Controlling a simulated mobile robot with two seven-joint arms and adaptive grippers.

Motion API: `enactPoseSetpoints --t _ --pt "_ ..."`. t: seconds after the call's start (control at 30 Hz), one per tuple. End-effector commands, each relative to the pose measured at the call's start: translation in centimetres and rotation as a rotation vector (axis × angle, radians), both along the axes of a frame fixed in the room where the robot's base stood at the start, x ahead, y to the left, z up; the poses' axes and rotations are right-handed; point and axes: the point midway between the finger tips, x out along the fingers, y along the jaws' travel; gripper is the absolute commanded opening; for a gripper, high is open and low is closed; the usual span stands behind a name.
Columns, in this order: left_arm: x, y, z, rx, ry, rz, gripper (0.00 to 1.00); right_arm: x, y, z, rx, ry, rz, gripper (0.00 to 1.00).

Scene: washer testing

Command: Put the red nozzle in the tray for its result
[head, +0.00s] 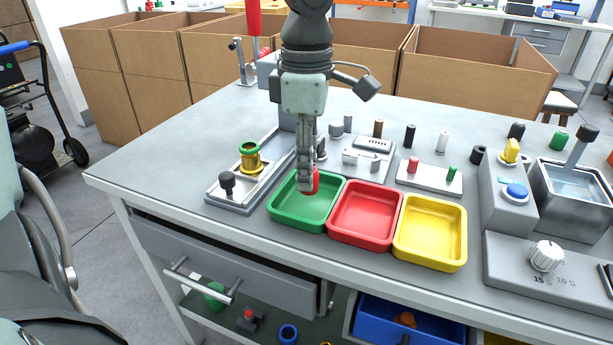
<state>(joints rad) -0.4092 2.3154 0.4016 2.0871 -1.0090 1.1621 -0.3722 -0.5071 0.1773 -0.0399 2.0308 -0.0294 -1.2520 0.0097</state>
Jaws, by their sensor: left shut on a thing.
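My left gripper (307,184) points straight down and is shut on the red nozzle (315,181). The fingers cover part of the nozzle. The red tray (366,238) stands just right of the green one, and the yellow tray (430,258) is right of that. The red and yellow trays look empty. My right gripper is not in view.
A grey fixture (232,207) with a green and gold part stands left of the trays. Behind the trays are a small gauge block (366,160) and a rack (430,178) with red and green pieces. A button box (507,197) and a water basin (572,187) stand right.

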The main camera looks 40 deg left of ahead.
Motion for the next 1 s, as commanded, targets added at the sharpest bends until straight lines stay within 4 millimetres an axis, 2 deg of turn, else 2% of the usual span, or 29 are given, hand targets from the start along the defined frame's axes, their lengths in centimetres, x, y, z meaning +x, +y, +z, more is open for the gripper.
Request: enactPoseSetpoints --t 0.1,0.17,0.47,0.7,0.73,0.9,1.0 --pt "-0.2 0.0 -2.0 -0.001 0.006 -0.001 0.00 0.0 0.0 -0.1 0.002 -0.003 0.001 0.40" --pt "-0.1 0.0 -2.4 -0.001 0.004 0.000 0.00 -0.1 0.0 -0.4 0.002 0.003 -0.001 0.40" --pt "-0.1 0.0 -2.6 -0.001 0.000 0.000 0.00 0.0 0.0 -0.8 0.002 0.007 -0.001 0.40" --pt "-0.1 0.0 -2.8 -0.001 0.002 0.000 0.00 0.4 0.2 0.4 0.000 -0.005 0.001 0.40" --pt "-0.1 0.0 -2.8 -0.001 0.002 0.000 0.27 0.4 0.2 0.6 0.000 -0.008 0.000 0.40" --pt "-0.1 0.0 -2.8 -0.001 0.002 0.000 0.47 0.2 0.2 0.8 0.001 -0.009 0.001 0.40" --pt "-0.1 0.0 -2.8 -0.001 0.002 0.000 0.47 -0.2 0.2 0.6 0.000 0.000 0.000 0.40"
